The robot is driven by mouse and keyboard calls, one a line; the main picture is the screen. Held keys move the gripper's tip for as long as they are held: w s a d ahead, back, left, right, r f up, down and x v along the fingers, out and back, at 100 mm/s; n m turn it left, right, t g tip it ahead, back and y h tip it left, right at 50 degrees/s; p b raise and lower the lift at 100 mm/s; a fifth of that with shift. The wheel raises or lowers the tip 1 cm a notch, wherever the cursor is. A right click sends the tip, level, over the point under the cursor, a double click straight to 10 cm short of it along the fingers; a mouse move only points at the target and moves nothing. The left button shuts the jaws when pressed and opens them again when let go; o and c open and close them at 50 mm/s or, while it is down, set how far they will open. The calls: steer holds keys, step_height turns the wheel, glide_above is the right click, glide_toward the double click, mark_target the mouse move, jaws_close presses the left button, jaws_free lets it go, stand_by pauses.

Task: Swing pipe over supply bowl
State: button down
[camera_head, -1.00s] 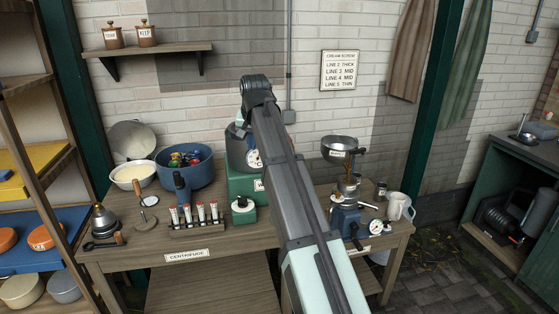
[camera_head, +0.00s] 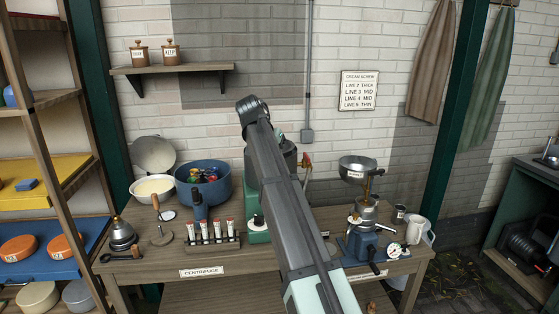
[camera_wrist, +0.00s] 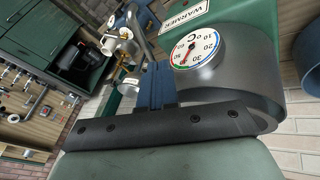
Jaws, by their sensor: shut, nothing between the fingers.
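The metal supply bowl (camera_head: 357,168) sits on top of the blue hand-cranked separator (camera_head: 364,243) at the table's right end. A green-and-grey warmer (camera_head: 252,190) stands mid-table, mostly hidden behind my arm. In the wrist view its grey drum (camera_wrist: 240,85) with a round dial is close on the right. A slim upright piece with a reddish tip (camera_head: 306,162) shows just right of my arm; I cannot tell if it is the pipe. My gripper's blue fingers (camera_wrist: 160,75) are shut and empty beside the drum. My arm hides the gripper in the head view.
A rack of red-capped tubes (camera_head: 212,242), a blue tub (camera_head: 203,187) and a white bowl (camera_head: 153,188) stand to the left. A wall shelf (camera_head: 172,70) holds two jars.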

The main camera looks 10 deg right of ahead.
mark_target(306, 183)
steer(key=d+f, duration=0.6)
steer(key=f, duration=0.2)
steer(key=shift+d+f, duration=0.15)
steer(key=shift+f, duration=0.05)
steer(key=shift+s+d, duration=0.1)
steer(key=shift+s, duration=0.05)
